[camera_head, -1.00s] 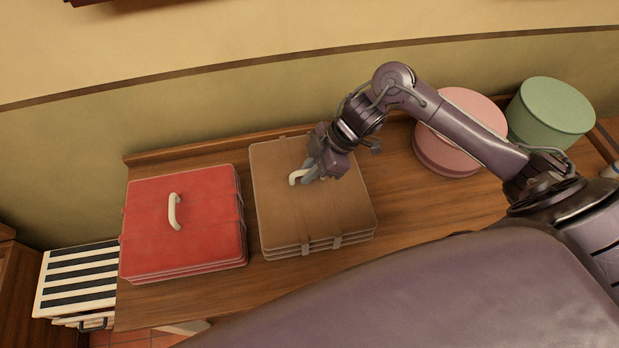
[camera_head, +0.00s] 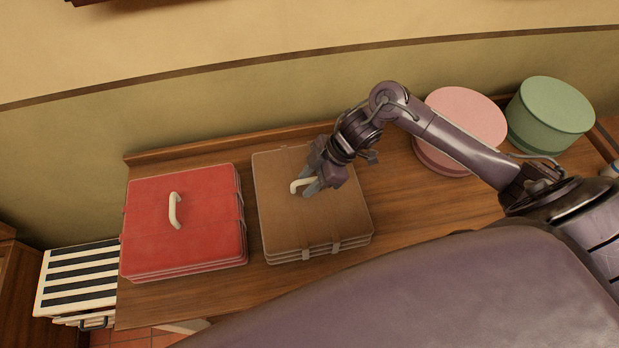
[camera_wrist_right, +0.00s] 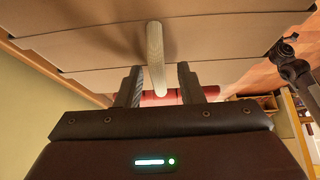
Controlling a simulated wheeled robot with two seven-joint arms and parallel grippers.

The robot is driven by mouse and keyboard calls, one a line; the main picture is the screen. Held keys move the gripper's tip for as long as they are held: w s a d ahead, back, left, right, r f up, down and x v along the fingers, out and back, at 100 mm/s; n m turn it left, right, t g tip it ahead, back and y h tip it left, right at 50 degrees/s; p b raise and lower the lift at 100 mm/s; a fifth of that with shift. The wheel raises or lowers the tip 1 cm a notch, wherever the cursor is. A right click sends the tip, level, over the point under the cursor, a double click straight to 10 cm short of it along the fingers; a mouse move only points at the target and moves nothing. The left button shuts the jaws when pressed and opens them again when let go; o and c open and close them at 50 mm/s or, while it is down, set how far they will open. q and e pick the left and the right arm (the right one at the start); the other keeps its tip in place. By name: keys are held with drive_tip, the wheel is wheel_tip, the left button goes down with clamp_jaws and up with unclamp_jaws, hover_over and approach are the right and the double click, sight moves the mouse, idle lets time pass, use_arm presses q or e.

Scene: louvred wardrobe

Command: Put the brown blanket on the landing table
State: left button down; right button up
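The brown blanket (camera_head: 300,222) is a flat folded stack with straps and a cream handle on top. It lies on the wooden table (camera_head: 420,212), right of the red stack. My right gripper (camera_head: 311,187) is at the handle from above. In the right wrist view the two fingers of my right gripper (camera_wrist_right: 162,88) stand apart on either side of the handle (camera_wrist_right: 155,58), with a gap showing on the right. The blanket's layered side (camera_wrist_right: 90,45) fills the top of that view. My left gripper is not in view.
A red folded stack (camera_head: 205,235) with a cream handle lies close on the left. A striped stack (camera_head: 78,278) sits lower at far left. A pink round box (camera_head: 465,115) and a green one (camera_head: 550,115) stand at right. Bare tabletop lies between the blanket and the pink box.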

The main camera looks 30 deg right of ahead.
drive_tip(key=shift+r, duration=0.1)
drive_tip(key=b+v, duration=0.2)
drive_tip(key=v, duration=1)
drive_tip(key=shift+w, duration=0.1)
